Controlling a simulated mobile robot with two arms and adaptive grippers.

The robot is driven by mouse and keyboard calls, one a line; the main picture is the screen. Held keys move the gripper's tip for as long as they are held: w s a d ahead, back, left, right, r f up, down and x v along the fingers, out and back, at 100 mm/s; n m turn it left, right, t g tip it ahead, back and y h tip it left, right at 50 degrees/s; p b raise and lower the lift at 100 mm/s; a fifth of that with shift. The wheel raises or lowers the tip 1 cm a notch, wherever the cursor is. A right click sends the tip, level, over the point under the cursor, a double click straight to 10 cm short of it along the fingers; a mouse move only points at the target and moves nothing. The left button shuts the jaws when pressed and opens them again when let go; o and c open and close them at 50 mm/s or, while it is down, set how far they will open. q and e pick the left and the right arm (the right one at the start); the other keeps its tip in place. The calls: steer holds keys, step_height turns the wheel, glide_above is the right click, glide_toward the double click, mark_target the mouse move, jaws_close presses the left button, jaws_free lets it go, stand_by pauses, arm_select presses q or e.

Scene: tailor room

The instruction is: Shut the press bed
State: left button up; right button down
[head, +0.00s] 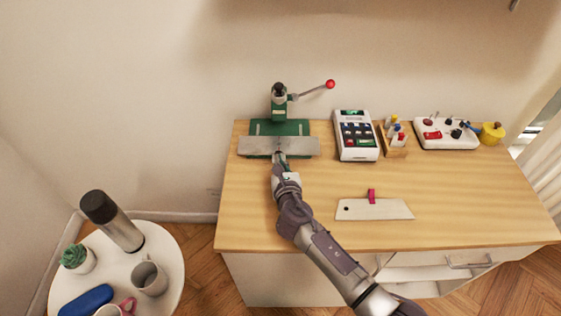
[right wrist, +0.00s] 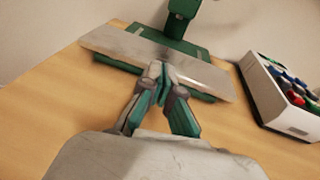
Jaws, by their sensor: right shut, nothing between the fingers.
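The green press (head: 279,104) stands at the back left of the wooden table, with a lever that ends in a red knob (head: 330,84). Its flat grey metal bed (head: 303,146) sticks out in front of the green base (head: 293,128). The bed also shows in the right wrist view (right wrist: 118,43), spanning across the press front. My right gripper (head: 279,156) is shut and empty, with its fingertips at the middle of the bed's front edge. In the right wrist view its fingertips (right wrist: 158,72) overlap that edge; whether they touch cannot be told. My left gripper is not in view.
A white card terminal (head: 355,135), a wooden rack of small bottles (head: 394,140) and a white tray (head: 447,134) stand right of the press. A white plate with a pink clip (head: 374,209) lies at the front. A round side table (head: 165,248) stands lower left.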

mark_target(281, 148)
steer(key=x, duration=0.2)
steer(key=b+x, duration=0.1)
steer(key=x, duration=0.1)
steer(key=d+r+x, duration=0.1)
steer(key=x, duration=0.2)
steer(key=shift+w+r+b, duration=0.15)
steer(key=shift+b, duration=0.2)
steer(key=shift+w+d+r, duration=0.1)
steer(key=shift+r, duration=0.1)
